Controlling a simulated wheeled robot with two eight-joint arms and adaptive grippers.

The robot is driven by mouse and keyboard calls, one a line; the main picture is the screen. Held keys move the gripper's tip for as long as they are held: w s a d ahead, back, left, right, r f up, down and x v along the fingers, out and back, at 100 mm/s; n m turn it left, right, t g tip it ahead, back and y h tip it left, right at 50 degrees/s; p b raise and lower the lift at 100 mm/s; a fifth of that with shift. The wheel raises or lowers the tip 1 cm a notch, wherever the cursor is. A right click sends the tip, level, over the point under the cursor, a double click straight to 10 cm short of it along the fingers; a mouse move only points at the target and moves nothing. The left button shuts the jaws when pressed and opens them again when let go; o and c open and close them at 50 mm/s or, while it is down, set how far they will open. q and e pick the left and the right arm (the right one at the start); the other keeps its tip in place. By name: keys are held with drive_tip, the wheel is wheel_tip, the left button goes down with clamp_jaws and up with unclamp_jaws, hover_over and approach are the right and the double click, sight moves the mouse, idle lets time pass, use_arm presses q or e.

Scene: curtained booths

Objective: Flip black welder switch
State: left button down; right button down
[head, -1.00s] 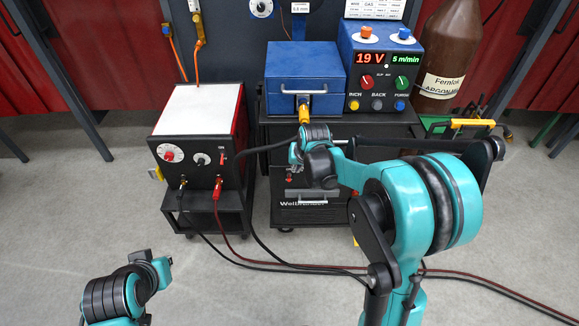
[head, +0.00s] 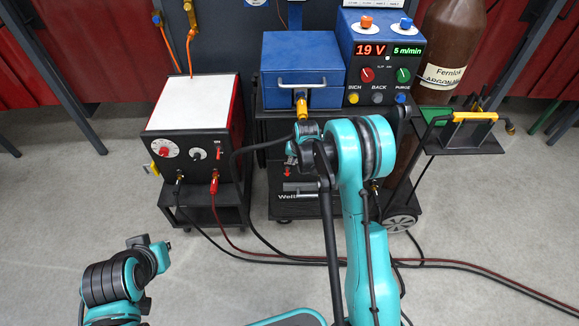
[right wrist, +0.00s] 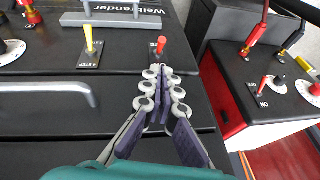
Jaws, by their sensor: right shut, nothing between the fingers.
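The red switch also shows small in the head view (head: 287,172). My right gripper (right wrist: 162,73) is shut and empty, its tips just short of the red switch; contact cannot be told. In the head view its fingers (head: 292,157) point down over the welder. My left arm shows at lower left, its gripper out of view.
A red-sided, white-topped machine (head: 192,102) with dials and its own red switch stands close by on a black cart. A blue box (head: 300,62) and control unit (head: 385,50) stand behind. A brown gas cylinder (head: 450,50) is at right. Cables cross the floor.

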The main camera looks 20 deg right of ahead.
sight(287, 171)
drive_tip(key=b+x, duration=0.4)
drive_tip(key=x, duration=0.5)
drive_tip(key=shift+w+f, duration=0.15)
drive_tip(key=shift+f, duration=0.25)
